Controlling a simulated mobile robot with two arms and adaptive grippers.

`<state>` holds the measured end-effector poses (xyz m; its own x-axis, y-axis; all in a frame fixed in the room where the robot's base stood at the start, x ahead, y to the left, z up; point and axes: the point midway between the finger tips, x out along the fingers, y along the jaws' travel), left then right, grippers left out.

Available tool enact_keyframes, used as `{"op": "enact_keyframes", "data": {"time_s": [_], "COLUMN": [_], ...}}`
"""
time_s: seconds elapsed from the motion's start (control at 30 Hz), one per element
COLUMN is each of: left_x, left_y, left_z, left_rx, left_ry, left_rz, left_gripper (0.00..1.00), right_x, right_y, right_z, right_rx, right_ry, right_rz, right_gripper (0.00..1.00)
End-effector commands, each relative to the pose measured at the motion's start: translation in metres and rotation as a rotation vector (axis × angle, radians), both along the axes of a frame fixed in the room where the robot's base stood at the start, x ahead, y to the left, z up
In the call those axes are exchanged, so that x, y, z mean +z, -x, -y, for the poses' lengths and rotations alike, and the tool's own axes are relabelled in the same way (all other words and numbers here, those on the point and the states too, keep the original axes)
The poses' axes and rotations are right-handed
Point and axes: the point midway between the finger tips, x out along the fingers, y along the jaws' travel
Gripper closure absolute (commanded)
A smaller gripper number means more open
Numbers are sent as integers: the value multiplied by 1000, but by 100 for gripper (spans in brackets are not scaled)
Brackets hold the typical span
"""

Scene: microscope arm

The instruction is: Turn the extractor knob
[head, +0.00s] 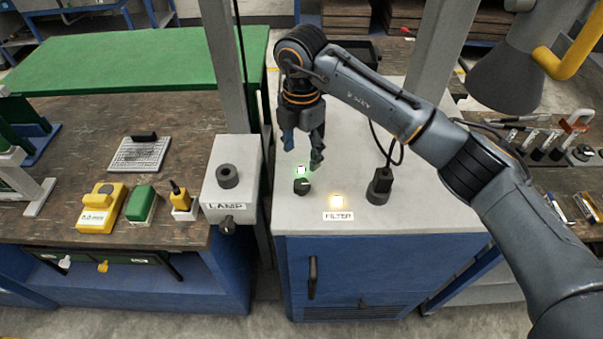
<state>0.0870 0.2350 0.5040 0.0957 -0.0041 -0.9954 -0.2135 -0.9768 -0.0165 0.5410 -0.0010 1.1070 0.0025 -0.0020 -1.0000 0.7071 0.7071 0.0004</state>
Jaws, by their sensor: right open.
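A small black knob (302,187) with a pale pointer mark sits on the grey top of the blue cabinet (390,262). My left gripper is not in view.
A grey LAMP box (225,188) with its own front knob (227,225) stands left of the cabinet. A black post with a cable (380,186) rises on the cabinet's right. A grey hood (505,78) hangs at upper right. The cabinet's front top is mostly clear.

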Motion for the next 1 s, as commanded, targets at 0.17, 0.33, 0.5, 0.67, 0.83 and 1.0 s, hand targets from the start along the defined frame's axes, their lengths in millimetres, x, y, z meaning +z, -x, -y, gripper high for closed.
{"op": "enact_keyframes", "data": {"time_s": [0.17,0.33,0.5,0.67,0.83,1.0], "left_x": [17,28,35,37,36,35], "left_y": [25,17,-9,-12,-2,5], "left_z": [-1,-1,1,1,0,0], "left_rx": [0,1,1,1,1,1], "left_ry": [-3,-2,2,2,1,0], "left_rz": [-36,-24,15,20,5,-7], "left_gripper": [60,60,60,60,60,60], "right_x": [-37,-71,-94,-103,-105,-105], "right_y": [1,1,0,0,0,0], "right_z": [0,0,0,0,0,0], "right_rx": [-2,-1,-1,1,1,1], "right_ry": [1,0,-1,-1,-1,-1], "right_rz": [-6,-4,-3,-1,0,0], "right_gripper": [39,39,39,39,39,53]}}
